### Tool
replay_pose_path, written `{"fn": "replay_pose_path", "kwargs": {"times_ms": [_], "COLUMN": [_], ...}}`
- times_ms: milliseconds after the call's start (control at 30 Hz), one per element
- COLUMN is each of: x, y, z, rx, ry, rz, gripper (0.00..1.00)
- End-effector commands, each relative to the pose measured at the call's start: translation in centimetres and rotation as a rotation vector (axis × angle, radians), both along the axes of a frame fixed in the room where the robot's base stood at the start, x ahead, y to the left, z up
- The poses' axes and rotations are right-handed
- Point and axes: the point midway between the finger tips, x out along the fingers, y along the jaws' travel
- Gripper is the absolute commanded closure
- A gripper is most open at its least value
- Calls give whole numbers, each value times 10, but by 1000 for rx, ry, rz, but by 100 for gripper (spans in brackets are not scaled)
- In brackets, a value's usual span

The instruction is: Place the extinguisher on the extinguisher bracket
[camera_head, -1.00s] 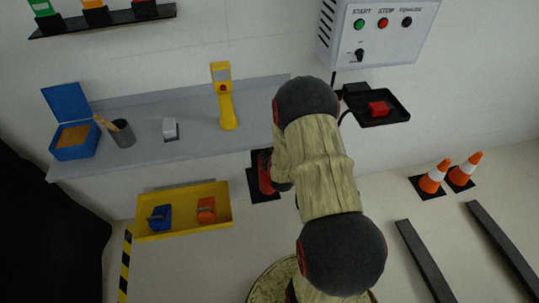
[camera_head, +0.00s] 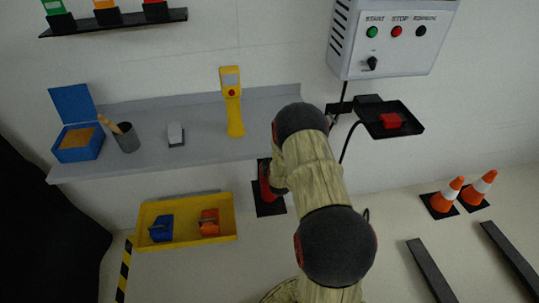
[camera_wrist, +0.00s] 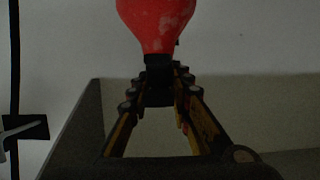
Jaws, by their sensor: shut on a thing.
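The red extinguisher (camera_wrist: 157,22) fills the top middle of the wrist view. Its black neck (camera_wrist: 158,66) sits between the fingertips of my gripper (camera_wrist: 158,86), which is shut on it. In the head view a red body, seemingly the extinguisher (camera_head: 265,180), shows in part beside my arm. It is in front of a black plate (camera_head: 270,210) below the shelf, which looks like the bracket. My arm hides much of this spot and my gripper there. I cannot tell whether the extinguisher touches the bracket.
A grey shelf (camera_head: 200,145) carries a yellow handheld device (camera_head: 233,105), a cup (camera_head: 126,138) and a blue box (camera_head: 78,142). A yellow tray (camera_head: 187,242) hangs below. A control box (camera_head: 385,60) and a black tray (camera_head: 410,127) are at right. Orange cones (camera_head: 442,195) stand on the floor.

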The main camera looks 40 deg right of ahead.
Motion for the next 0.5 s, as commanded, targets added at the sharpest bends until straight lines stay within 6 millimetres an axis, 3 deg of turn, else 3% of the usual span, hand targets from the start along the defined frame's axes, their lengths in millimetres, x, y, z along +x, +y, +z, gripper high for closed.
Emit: {"fn": "replay_pose_path", "kwargs": {"times_ms": [133,500], "x": [1,1], "y": [-1,-1], "z": [-17,-19], "rx": [-2,-3], "ry": [-3,-5], "rz": [0,0], "gripper": [100,100]}}
